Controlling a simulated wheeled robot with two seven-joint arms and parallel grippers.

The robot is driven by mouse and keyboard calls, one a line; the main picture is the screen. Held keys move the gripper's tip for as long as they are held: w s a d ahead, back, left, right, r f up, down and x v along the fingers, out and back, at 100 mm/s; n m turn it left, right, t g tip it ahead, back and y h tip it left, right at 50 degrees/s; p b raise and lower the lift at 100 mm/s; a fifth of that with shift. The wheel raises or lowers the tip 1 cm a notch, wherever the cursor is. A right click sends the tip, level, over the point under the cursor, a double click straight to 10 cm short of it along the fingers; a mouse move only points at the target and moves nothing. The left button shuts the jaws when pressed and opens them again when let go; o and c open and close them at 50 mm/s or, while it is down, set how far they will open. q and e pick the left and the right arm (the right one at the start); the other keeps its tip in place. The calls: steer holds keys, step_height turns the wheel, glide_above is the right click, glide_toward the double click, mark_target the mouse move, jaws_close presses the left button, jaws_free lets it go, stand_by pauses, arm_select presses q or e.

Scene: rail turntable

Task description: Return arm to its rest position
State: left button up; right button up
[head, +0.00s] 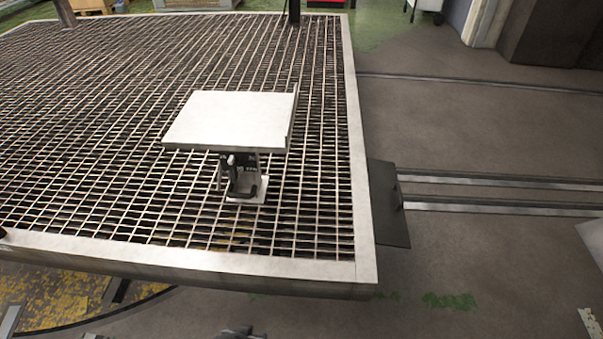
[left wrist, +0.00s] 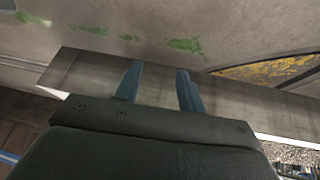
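My left gripper (left wrist: 159,80) shows in the left wrist view as two blue fingers standing apart, with nothing between them. Behind the fingertips in that view is the pale metal edge beam (left wrist: 225,98) of the grated platform; I cannot tell how far apart they are. In the head view no arm is clearly visible. A small dark part (head: 243,333) is cut off by the bottom edge there, and I cannot tell what it is. My right gripper cannot be identified in either view.
The grated platform (head: 362,200) fills the left and middle of the head view. A white box-like panel (head: 230,120) stands on it on a dark support. A dark plate (head: 388,205) juts from its right side. Rails (head: 490,205) and open floor (head: 470,250) lie right.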

arm_select(q)
steer(key=s+d+f+t+h, duration=0.25)
steer(key=d+f, duration=0.55)
steer(key=f, duration=0.5)
steer(key=s+a+r+g+y+p, duration=0.1)
steer(key=r+p, duration=0.5)
steer(key=r, duration=0.8)
steer(key=s+a+r+g+y+p, duration=0.1)
steer(key=a+r+p, duration=0.3)
steer(key=r, duration=1)
steer(key=s+a+r+g+y+p, duration=0.1)
steer(key=a+r+g+p, duration=0.2)
steer(key=r+p, duration=0.5)
step_height(320, 180, up, 7)
steer(key=shift+s+a+r+g, duration=0.1)
steer(key=shift+s+a+g, duration=0.1)
steer(key=shift+g, duration=0.15)
arm_select(e)
steer(key=s+d+r+g+h, duration=0.1)
steer(key=d+r, duration=0.3)
steer(key=r, duration=1.7)
steer(key=s+d+r+g+h, duration=0.1)
steer(key=d+r+g, duration=0.3)
steer(key=r, duration=1.8)
steer(key=shift+s, duration=0.3)
